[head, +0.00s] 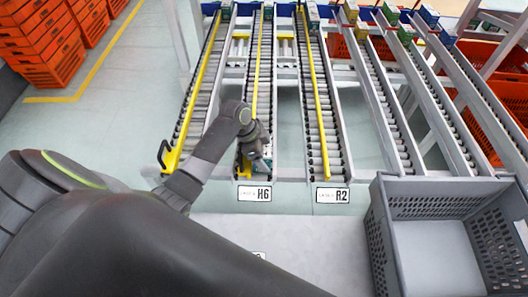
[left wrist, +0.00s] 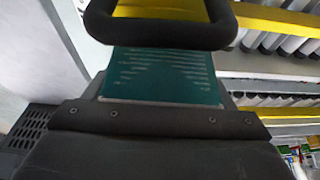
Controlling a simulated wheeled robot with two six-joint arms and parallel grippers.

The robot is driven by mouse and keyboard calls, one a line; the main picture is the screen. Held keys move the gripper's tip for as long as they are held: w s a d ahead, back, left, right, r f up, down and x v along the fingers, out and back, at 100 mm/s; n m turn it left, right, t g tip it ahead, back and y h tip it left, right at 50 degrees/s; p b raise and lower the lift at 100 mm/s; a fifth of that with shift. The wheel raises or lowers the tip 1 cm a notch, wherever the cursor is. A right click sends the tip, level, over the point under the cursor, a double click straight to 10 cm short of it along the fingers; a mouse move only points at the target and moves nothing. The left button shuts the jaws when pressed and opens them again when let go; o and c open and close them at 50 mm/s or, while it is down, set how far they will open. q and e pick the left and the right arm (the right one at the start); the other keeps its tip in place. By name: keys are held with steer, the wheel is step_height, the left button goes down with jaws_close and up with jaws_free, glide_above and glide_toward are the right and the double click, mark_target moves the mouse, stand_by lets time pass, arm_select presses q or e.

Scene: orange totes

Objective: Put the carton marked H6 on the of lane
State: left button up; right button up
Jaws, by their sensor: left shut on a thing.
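My left gripper (head: 262,160) is over the front end of the roller lane labelled H6 (head: 257,193). It is shut on a teal carton (left wrist: 160,76) with rows of pale print, too small to read. In the left wrist view the carton sits between my dark gripper parts. In the head view only a sliver of teal shows beside the gripper, and the arm hides the rest. I cannot tell whether the carton touches the rollers. My right gripper is not in view.
A lane labelled R2 (head: 332,195) lies to the right, with more lanes beyond. Yellow rails run along several lanes. A grey crate (head: 385,240) stands at the lower right. Orange totes (head: 45,45) are stacked at the upper left. Small cartons stand at the lanes' far ends.

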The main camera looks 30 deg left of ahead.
arm_select(q)
steer(key=o, duration=1.1)
steer(key=shift+o, duration=0.2)
